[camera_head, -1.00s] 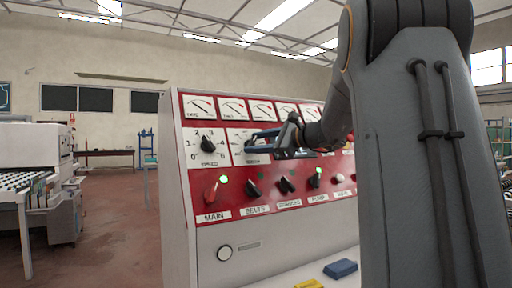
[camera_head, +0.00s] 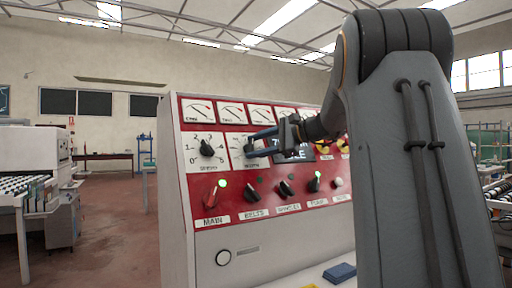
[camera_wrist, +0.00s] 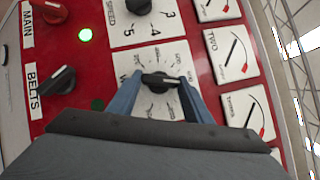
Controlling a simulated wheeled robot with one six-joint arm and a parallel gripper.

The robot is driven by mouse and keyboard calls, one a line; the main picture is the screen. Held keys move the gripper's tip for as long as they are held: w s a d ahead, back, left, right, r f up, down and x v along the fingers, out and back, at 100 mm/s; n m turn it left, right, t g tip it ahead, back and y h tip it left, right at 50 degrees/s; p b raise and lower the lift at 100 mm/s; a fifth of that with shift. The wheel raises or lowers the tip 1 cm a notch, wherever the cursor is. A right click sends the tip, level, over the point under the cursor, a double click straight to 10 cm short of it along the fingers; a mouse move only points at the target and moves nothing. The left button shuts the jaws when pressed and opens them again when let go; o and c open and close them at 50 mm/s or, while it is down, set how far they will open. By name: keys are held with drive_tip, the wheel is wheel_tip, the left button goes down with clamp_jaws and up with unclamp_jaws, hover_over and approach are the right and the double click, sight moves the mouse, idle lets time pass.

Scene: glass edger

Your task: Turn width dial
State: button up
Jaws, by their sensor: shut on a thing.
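The width dial (camera_wrist: 160,80) is a black knob on a white scale plate, and its plate also shows in the head view (camera_head: 237,146). My gripper (camera_wrist: 158,84) has its two blue fingers on either side of the knob and is shut on it. In the head view my gripper (camera_head: 262,142) reaches in from the right to the panel, and its fingers partly cover the dial and its label. The exact pointer setting is hard to read.
The speed dial (camera_head: 207,148) sits just left, with meters (camera_head: 232,112) above. Below are the main switch (camera_head: 215,195), lit green, the belts switch (camera_head: 252,190) and more knobs. A blue block (camera_head: 339,272) lies on the ledge.

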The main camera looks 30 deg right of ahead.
drive_tip(key=o, duration=1.1)
drive_tip(key=shift+c, duration=0.2)
drive_tip(key=b+v, duration=0.2)
drive_tip(key=v, duration=0.5)
drive_tip(key=shift+s+d, duration=0.2)
drive_tip(key=shift+s, duration=0.15)
